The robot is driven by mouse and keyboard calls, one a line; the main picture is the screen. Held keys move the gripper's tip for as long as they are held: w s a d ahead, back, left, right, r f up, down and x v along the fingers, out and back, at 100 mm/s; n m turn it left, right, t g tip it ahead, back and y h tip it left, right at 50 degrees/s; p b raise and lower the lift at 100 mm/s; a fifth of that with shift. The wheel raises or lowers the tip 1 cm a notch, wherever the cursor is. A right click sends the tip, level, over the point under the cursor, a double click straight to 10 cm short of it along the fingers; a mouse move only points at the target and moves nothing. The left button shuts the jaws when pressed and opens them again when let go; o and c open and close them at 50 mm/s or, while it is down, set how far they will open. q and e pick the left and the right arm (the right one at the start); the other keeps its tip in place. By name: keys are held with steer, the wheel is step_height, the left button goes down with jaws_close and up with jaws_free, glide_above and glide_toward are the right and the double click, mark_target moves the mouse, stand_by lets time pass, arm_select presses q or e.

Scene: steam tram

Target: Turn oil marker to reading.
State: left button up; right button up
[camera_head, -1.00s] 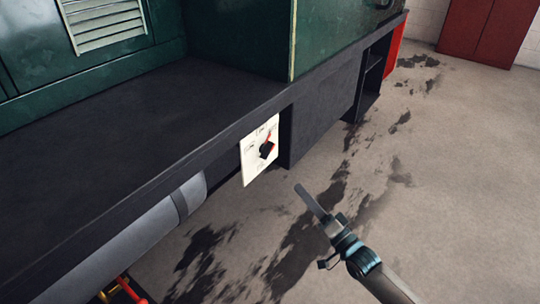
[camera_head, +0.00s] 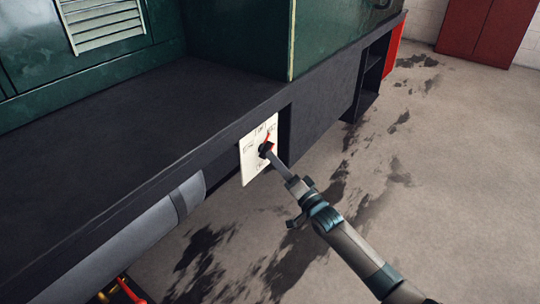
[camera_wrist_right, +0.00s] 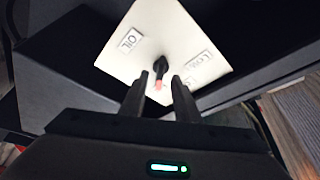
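The oil marker is a small black knob (camera_head: 264,151) with a red pointer, on a white plate (camera_head: 253,167) fixed below the tram's dark running board. In the right wrist view the knob (camera_wrist_right: 160,66) has a pinkish-red tip, and the plate (camera_wrist_right: 150,20) carries a label reading OIL. Other labels are too small or tilted to read surely. My right gripper (camera_head: 273,157) is at the plate, its fingertips at the knob. In the right wrist view my right gripper (camera_wrist_right: 159,88) has its fingers apart, with the knob's tip between them; contact cannot be told. My left gripper is out of view.
The dark running board (camera_head: 110,115) overhangs left of the plate, with a grey cylinder (camera_head: 150,235) beneath it. The stained floor (camera_head: 440,200) to the right is clear.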

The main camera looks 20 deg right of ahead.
mark_target(266, 150)
steer(key=shift+x, duration=1.8)
jaws_close()
